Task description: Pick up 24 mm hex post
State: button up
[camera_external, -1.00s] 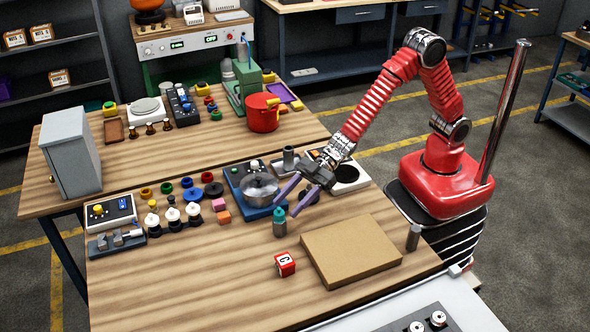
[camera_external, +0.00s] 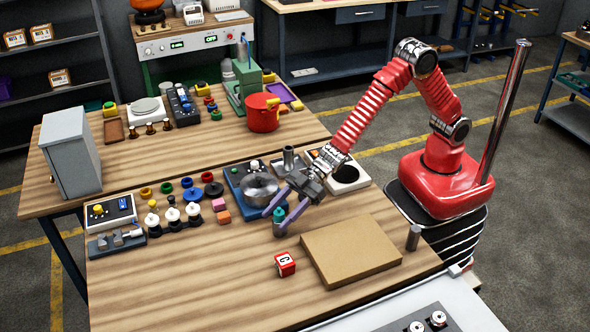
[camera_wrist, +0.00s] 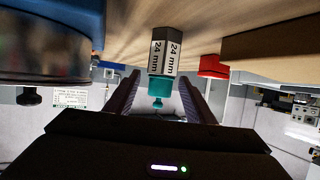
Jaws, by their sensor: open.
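The 24 mm hex post (camera_external: 279,224) stands upright on the wooden bench, grey with a teal top. In the wrist view the post (camera_wrist: 165,55) shows its "24 mm" labels and its teal end lies between my two fingers. My gripper (camera_external: 275,222) is open, with one purple-grey finger on each side of the post. I cannot tell whether either finger touches it.
A blue unit with a silver round pot (camera_external: 259,188) stands just behind the post. A red cube marked C (camera_external: 285,264) and a brown flat box (camera_external: 350,250) are in front and to the right. Bare bench (camera_external: 185,290) lies at front left.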

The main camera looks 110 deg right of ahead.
dwell(0.5)
grip_shut()
dwell(0.4)
dwell(0.7)
jog(key=shift+r, duration=0.1)
